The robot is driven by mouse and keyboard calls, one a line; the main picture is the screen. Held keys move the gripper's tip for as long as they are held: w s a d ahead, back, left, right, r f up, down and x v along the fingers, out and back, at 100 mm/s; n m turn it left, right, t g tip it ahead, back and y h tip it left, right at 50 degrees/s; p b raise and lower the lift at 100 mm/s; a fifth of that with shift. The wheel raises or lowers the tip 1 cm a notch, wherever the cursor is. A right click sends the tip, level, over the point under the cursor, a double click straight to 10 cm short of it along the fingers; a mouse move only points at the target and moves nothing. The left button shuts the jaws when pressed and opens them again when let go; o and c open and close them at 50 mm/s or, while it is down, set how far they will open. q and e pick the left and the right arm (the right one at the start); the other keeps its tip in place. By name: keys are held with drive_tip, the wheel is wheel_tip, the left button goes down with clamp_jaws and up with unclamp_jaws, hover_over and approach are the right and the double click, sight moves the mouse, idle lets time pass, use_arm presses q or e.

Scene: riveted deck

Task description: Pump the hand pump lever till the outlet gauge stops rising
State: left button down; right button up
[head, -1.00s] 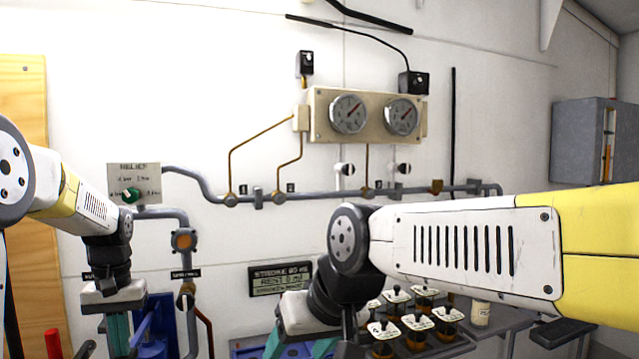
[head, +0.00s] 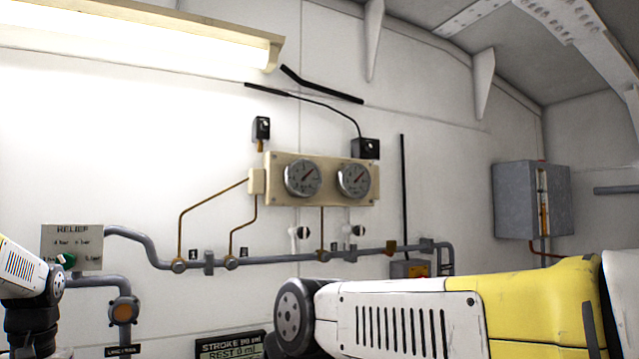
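Two round dial gauges, a left gauge (head: 303,178) and a right gauge (head: 354,180), sit side by side on a cream panel (head: 328,200) on the wall. Each has a needle, but the readings are too small to tell. A dark display (head: 232,346) at the bottom edge reads "STROKE" and "REST 0 ml"; the rest of its text is unclear. The hand pump and its lever are not in view. My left arm shows at the lower left and my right arm crosses the lower right; both grippers are below the frame.
A grey pipe (head: 290,260) runs along the wall under the gauges. A relief plate (head: 72,240) with a green knob (head: 66,260) is at left. A grey cabinet (head: 515,200) hangs at right. A bright lamp (head: 140,32) is at top left.

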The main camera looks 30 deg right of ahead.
idle(0.9)
use_arm(q)
drive_tip(key=shift+f, duration=5.8)
drive_tip(key=shift+r, duration=5.8)
drive_tip(key=shift+r, duration=0.1)
drive_tip(key=shift+r, duration=2.4)
drive_tip(key=s+d+r+t+h, duration=0.1)
drive_tip(key=s+t, duration=0.5)
drive_tip(key=s, duration=1.8)
drive_tip(key=shift+s+d+r+h, duration=0.15)
drive_tip(key=shift+d+r+h, duration=0.15)
drive_tip(key=shift+d+h, duration=0.3)
